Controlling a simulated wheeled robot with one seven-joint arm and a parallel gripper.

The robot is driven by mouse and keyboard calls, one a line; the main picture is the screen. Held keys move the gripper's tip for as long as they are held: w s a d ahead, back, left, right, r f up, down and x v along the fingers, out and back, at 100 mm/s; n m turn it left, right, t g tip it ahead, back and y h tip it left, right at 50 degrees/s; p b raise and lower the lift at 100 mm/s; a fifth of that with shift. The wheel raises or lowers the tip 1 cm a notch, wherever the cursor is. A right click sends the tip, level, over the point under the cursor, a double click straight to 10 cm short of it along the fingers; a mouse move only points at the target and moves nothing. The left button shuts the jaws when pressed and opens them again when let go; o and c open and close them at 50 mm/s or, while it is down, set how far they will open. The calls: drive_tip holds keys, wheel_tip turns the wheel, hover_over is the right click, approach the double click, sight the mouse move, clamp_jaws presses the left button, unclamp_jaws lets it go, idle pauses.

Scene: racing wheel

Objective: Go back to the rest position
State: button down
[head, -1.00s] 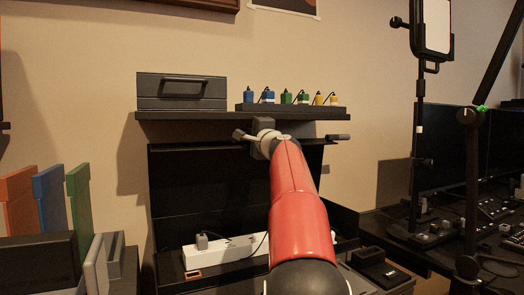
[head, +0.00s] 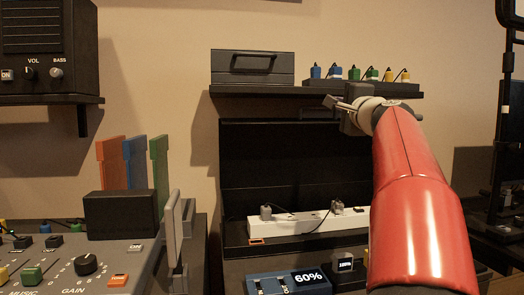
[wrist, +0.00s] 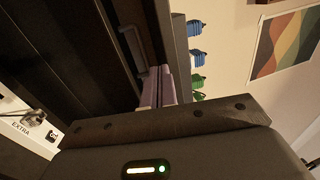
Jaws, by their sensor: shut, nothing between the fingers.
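My red arm rises on the right of the head view. My gripper (head: 334,102) is at its far end, just below the front edge of the dark shelf (head: 300,92). In the wrist view, the narrow gripper fingers (wrist: 158,88) are together with nothing between them. The arm hides part of the shelf's right side and of the white power strip (head: 290,223).
A grey case (head: 252,67) and several coloured plugs (head: 366,74) stand on the shelf. The plugs also show in the wrist view (wrist: 196,57). At left are a speaker box (head: 48,45), a control panel (head: 95,262) and coloured upright panels (head: 134,163).

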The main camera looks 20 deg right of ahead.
drive_tip(key=s+a+f+n+g+y, duration=0.25)
drive_tip(key=a+f+n, duration=0.25)
drive_tip(key=a+f, duration=0.6)
drive_tip(key=s+a+f+n+g+y, duration=0.2)
drive_tip(key=a+f+n+g+y, duration=0.3)
drive_tip(key=a+f, duration=0.65)
drive_tip(key=s+a+f+n+g+h, duration=0.1)
drive_tip(key=s+a+f+n+g, duration=0.2)
drive_tip(key=s+f, duration=0.7)
drive_tip(key=s+a+f+n+g+h, duration=0.2)
drive_tip(key=s+a+f+n, duration=0.4)
drive_tip(key=s+f, duration=0.5)
wheel_tip(320, 180, down, 2)
drive_tip(key=shift+f+n+g+p, duration=0.25)
drive_tip(key=shift+n+g+p, duration=0.15)
drive_tip(key=shift+n+g, duration=0.45)
drive_tip(key=shift+w, duration=0.1)
